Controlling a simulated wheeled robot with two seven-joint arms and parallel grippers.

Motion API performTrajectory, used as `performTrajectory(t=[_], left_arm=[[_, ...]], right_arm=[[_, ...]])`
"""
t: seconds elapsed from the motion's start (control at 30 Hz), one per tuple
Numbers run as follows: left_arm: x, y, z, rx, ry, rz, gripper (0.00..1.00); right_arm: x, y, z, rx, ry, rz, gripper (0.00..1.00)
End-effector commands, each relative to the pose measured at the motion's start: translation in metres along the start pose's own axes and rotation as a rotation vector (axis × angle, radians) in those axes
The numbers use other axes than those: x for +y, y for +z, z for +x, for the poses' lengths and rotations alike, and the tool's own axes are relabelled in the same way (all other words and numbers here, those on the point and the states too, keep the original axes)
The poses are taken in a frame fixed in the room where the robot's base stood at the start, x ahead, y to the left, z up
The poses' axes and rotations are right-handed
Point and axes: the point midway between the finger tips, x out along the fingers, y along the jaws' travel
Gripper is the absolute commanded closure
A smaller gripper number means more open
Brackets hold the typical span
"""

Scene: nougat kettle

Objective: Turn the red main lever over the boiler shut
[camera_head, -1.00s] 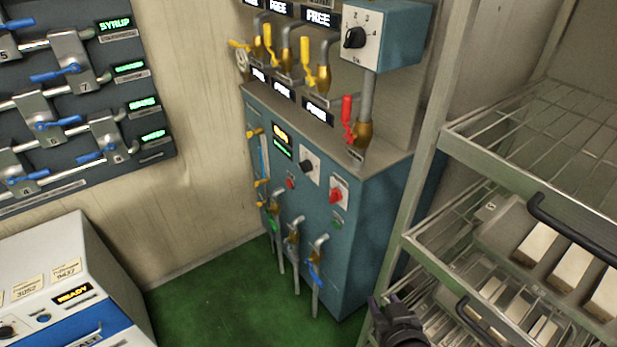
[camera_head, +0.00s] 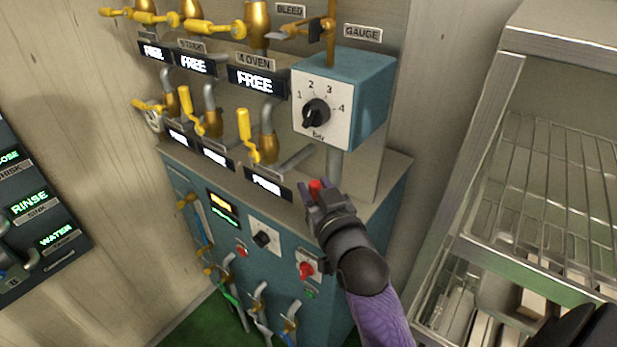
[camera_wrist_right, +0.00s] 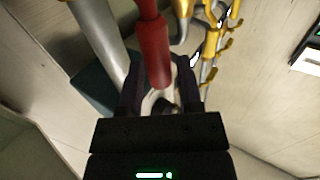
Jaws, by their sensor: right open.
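In the right wrist view the red lever (camera_wrist_right: 155,45) reaches down between the open fingers of the gripper (camera_wrist_right: 158,75). I cannot tell whether either finger touches it.
A blue gauge box (camera_head: 345,95) is just above my gripper. Yellow levers (camera_head: 246,135) and FREE displays (camera_head: 257,80) are to the left. A wire rack (camera_head: 540,170) stands to the right. A panel with green displays (camera_head: 35,205) is at the far left.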

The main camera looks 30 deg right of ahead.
Motion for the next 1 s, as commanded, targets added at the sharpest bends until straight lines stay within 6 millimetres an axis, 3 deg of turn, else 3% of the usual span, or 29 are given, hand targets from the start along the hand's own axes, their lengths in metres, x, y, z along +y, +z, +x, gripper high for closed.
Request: performTrajectory(t=[0.2,0.5,0.7,1.0], left_arm=[[-0.005,-0.003,0.001,0.007,-0.009,0.004,0.41],[-0.010,-0.005,0.001,0.012,-0.016,0.007,0.41],[-0.008,-0.005,0.001,0.012,-0.013,0.005,0.41],[-0.001,-0.005,0.002,0.011,-0.001,0.000,0.41]], right_arm=[[0.000,0.000,0.023,0.000,0.000,0.000,0.55],[0.000,0.000,0.025,-0.001,0.000,0.000,0.55],[0.000,0.000,0.025,-0.001,0.000,0.000,0.97],[0.000,0.000,0.025,-0.001,0.000,0.000,1.00]])
